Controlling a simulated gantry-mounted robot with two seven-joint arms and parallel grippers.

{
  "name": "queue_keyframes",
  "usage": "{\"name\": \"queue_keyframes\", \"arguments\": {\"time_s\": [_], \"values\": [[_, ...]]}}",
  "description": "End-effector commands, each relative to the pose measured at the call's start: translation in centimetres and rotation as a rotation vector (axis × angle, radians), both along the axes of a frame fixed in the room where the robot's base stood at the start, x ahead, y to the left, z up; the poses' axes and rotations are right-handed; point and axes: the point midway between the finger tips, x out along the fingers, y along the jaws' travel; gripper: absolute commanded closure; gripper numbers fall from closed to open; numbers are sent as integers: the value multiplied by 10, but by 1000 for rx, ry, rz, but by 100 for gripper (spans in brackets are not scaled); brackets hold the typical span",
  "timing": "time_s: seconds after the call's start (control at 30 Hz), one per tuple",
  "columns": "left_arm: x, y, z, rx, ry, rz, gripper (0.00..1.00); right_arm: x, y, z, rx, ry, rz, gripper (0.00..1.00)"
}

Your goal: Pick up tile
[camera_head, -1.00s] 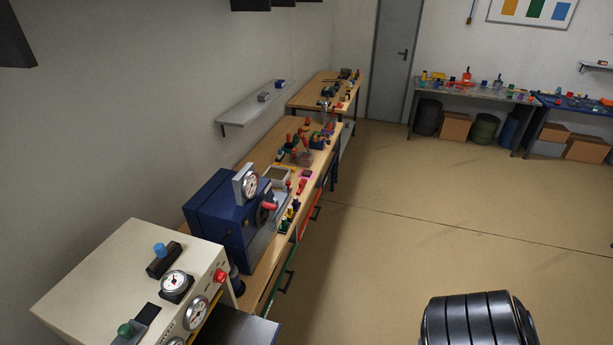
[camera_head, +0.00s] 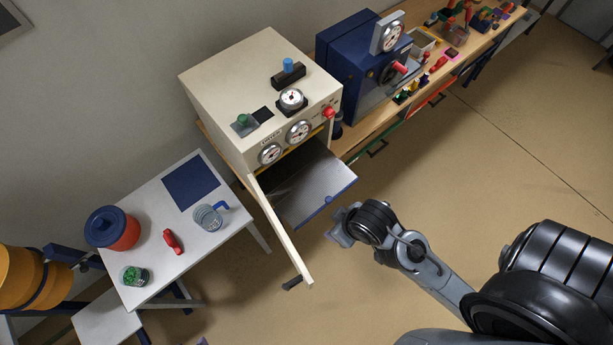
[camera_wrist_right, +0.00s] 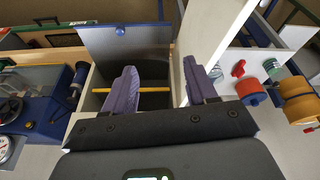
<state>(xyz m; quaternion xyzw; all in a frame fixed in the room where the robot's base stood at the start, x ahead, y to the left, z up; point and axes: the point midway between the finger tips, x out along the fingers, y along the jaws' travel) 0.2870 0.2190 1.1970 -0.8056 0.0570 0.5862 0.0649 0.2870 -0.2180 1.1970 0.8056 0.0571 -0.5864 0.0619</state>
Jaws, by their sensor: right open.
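No thing is plainly a tile. A flat dark blue square (camera_head: 192,181) lies on the white table at the left in the head view; I cannot tell whether it is a tile or a mat. My right gripper (camera_head: 341,227) is in the air in front of the cream cabinet (camera_head: 258,84), to the right of its open door (camera_head: 280,232). In the right wrist view its two purple fingers are spread with a gap between (camera_wrist_right: 160,80); a dark opening and a yellow bar lie behind them. No object is gripped. My left gripper is not in view.
A grey metal panel (camera_head: 312,186) juts out below the cabinet. The white table (camera_head: 205,245) holds a red pot with blue lid (camera_head: 112,229), a glass jug (camera_head: 208,217), a red item (camera_head: 173,241) and a green jar (camera_head: 134,275). A blue machine (camera_head: 350,62) stands behind.

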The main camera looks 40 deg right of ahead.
Motion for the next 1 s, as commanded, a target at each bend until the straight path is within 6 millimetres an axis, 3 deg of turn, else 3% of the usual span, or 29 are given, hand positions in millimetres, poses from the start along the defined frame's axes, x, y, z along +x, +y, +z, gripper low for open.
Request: {"name": "queue_keyframes", "arguments": {"time_s": [0.3, 0.5, 0.57, 1.0], "values": [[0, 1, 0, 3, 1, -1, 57, 0, 0, 0, -1, 0, 1, 43], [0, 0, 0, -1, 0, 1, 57, 0, 0, 0, -2, 0, 1, 13], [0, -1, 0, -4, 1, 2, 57, 0, 0, 0, -2, 0, 1, 6], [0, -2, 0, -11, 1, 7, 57, 10, 2, 4, 11, -55, -7, 6]]}}
